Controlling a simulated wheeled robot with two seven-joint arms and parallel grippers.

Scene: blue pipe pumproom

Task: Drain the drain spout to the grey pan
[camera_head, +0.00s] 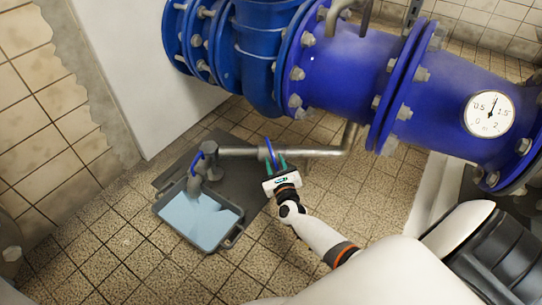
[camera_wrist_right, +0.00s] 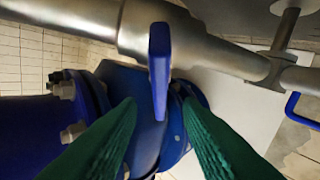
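The grey pan (camera_head: 236,236) sits on the floor with a pale blue, water-like surface inside. The drain spout (camera_head: 213,170) stands over its back edge, at the left end of a grey pipe. A blue handle (camera_head: 196,161) is at the spout. A second blue handle (camera_head: 270,152) is on the pipe to the right; it also shows in the right wrist view (camera_wrist_right: 160,65). My right gripper (camera_head: 275,162) is at this second handle. In the wrist view its green fingers (camera_wrist_right: 159,108) are apart on either side of the handle's end, with visible gaps. My left gripper is out of view.
Large blue flanged pipes (camera_head: 345,62) with a gauge (camera_head: 489,113) run above and behind the thin grey pipe (camera_head: 318,152). A dark mat (camera_head: 173,179) lies under the pan. A white wall block (camera_head: 140,75) stands at the left. Tiled floor (camera_head: 120,240) is clear at front left.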

